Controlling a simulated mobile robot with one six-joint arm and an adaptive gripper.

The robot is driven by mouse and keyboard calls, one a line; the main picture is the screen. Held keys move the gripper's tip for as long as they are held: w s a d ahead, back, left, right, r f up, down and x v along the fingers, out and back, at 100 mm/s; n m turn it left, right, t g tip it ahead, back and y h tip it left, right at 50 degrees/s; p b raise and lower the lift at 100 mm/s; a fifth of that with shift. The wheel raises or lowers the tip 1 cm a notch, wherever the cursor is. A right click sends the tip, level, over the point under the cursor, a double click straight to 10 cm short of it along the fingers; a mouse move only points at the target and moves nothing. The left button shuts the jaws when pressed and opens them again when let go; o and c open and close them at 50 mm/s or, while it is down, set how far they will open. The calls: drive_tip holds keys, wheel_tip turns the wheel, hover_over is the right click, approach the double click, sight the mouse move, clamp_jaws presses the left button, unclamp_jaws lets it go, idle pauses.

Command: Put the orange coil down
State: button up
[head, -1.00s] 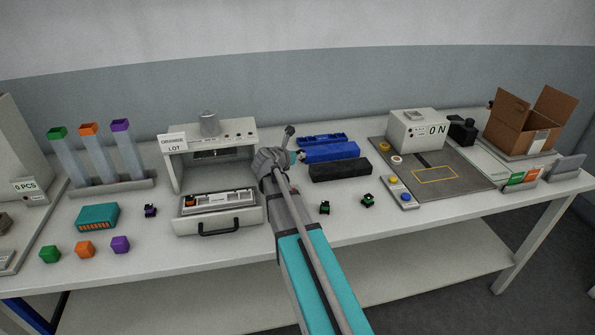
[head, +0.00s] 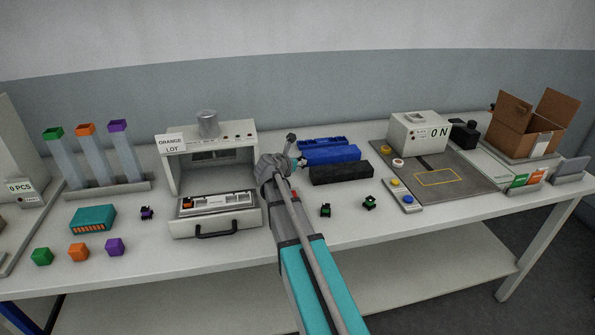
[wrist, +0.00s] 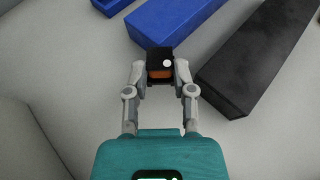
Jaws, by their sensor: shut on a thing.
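The orange coil (wrist: 160,72), a small black block with an orange face and a pale round spot, is between the fingertips of my gripper (wrist: 160,76) in the wrist view. My gripper is shut on it. In the head view my gripper (head: 298,164) is over the table (head: 385,228), just left of the blue and black bars. The coil is mostly hidden there by my arm. I cannot tell whether the coil touches the table.
A blue bar (head: 332,154) and a black bar (head: 342,173) lie close to the right. The test box with an open drawer (head: 216,220) stands left. Green-marked coils (head: 325,210) and a purple-marked one (head: 147,213) lie on the table. Bare table shows in front.

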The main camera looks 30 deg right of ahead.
drive_tip(key=shift+f+b, duration=0.8)
drive_tip(key=shift+f, duration=0.3)
drive_tip(key=shift+f, duration=0.2)
drive_tip(key=o, duration=0.6)
drive_tip(key=shift+o, duration=0.2)
drive_tip(key=shift+r, duration=0.2)
drive_tip(key=shift+s+a+r+p, duration=0.3)
drive_tip(key=shift+s+a+p, duration=0.05)
drive_tip(key=shift+a, duration=0.15)
drive_tip(key=p+v, duration=0.3)
drive_tip(key=v, duration=0.6)
drive_tip(key=shift+s+a+r+p, duration=0.15)
drive_tip(key=shift+a+r+p, duration=0.05)
drive_tip(key=shift+a+p, duration=0.15)
drive_tip(key=shift+s+a+r, duration=0.1)
drive_tip(key=shift+s+a, duration=0.1)
drive_tip(key=shift+a, duration=0.2)
drive_tip(key=shift+o, duration=0.3)
